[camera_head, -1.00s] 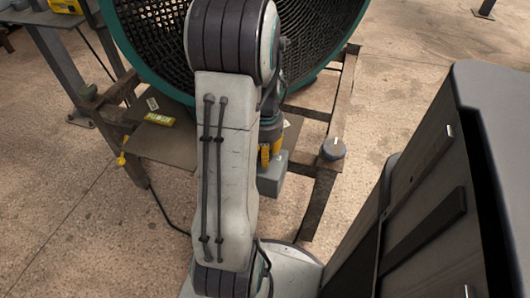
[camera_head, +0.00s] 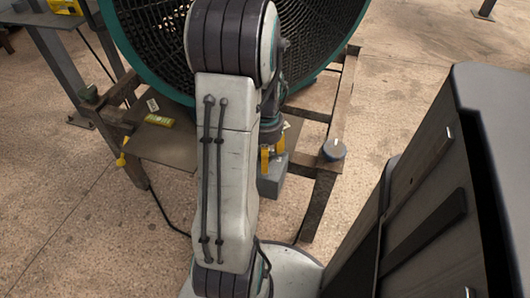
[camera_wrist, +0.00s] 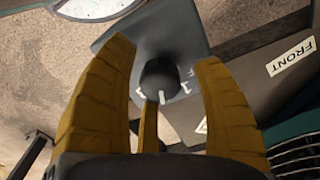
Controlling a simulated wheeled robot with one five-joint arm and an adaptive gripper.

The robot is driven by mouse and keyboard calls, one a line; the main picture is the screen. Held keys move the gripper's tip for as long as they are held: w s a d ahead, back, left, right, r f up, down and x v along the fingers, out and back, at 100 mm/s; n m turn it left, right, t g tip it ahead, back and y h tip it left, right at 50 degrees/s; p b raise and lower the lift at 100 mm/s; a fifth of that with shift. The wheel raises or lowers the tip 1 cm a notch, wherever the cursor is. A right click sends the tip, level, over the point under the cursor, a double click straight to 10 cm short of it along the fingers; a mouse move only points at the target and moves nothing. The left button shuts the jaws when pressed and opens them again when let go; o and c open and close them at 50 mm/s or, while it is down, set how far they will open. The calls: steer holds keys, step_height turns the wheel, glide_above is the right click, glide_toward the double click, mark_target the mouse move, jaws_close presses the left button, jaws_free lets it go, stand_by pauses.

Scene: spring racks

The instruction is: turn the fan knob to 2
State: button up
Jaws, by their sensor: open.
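The fan knob (camera_wrist: 160,80) is a round black knob with a white pointer line, on a grey control box (camera_wrist: 190,28) in the wrist view. White marks lie around it, partly hidden by my fingers; I cannot read which one the pointer meets. My gripper (camera_wrist: 163,85) is open, with yellow fingers on both sides of the knob and a gap on each side. In the head view my gripper (camera_head: 266,158) is mostly behind my arm, at the grey box (camera_head: 271,183). The large fan (camera_head: 318,40) with a teal rim stands behind.
The fan stands on a metal frame table (camera_head: 180,148) with a yellow item (camera_head: 159,121) on it. A grey round knob-like piece (camera_head: 334,149) sits at the frame's right corner. A "FRONT" label (camera_wrist: 291,56) shows in the wrist view.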

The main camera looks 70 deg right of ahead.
step_height(320, 180, up, 12)
stand_by(0.6)
stand_by(0.4)
stand_by(0.3)
steer(key=w+a+r+n+t+h+p, duration=0.1)
steer(key=w+a+r+n+p, duration=1)
steer(key=w+a+r, duration=0.4)
steer(key=a+r+n+p, duration=0.2)
steer(key=a+n+p, duration=0.1)
steer(key=a, duration=0.2)
steer(key=s+a+r+n+t+p, duration=0.1)
steer(key=a+r+n+p, duration=0.2)
steer(key=a, duration=0.3)
steer(key=s+a+r+n+t+y+p, duration=0.1)
steer(key=a+r+n+p, duration=0.2)
steer(key=a+p, duration=0.2)
steer(key=shift+a+r, duration=0.15)
steer(key=shift+a, duration=0.5)
